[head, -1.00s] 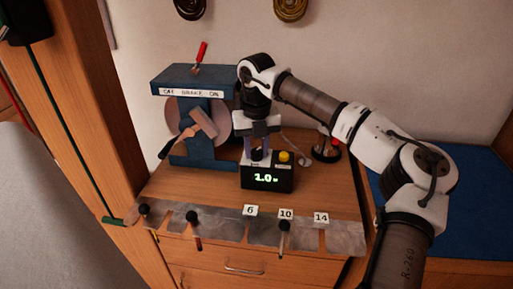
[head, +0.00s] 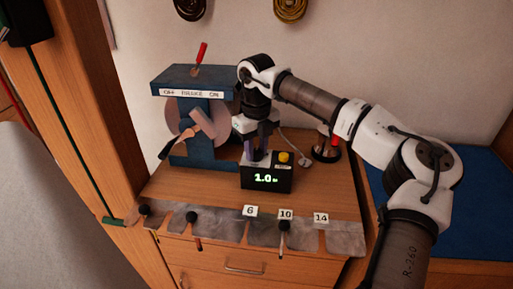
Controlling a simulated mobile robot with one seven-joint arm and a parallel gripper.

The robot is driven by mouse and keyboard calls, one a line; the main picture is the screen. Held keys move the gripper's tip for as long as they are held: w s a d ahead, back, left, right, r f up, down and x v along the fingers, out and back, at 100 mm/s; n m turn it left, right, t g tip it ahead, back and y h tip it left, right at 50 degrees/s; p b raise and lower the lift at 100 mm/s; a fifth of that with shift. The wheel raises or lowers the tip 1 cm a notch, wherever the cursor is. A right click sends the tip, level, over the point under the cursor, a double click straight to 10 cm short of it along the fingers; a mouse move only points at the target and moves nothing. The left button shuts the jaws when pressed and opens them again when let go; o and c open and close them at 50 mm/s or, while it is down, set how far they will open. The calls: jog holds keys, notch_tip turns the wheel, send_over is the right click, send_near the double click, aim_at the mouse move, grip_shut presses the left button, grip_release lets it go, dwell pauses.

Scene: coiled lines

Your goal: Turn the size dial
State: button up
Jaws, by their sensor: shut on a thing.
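A small black box (head: 267,178) stands on the wooden counter, and its lit green display reads 1.0 with a small unit I cannot make out. The dial is on the left of the box's top and is mostly hidden by my fingers. A yellow button (head: 284,157) is on the right of the top. My gripper (head: 258,154) points straight down from above and is shut on the dial. The wrist partly hides the blue machine behind it.
A blue machine (head: 180,80) with a round disc, a red-handled tool on top and a white label stands left. A metal strip (head: 265,233) with slots, black-knobbed levers and tags 6, 10 and 14 runs along the front edge. A red-topped item (head: 327,148) stands right.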

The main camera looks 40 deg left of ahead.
jog(key=shift+r, duration=0.1)
jog(key=o, duration=1)
jog(key=shift+m, duration=0.3)
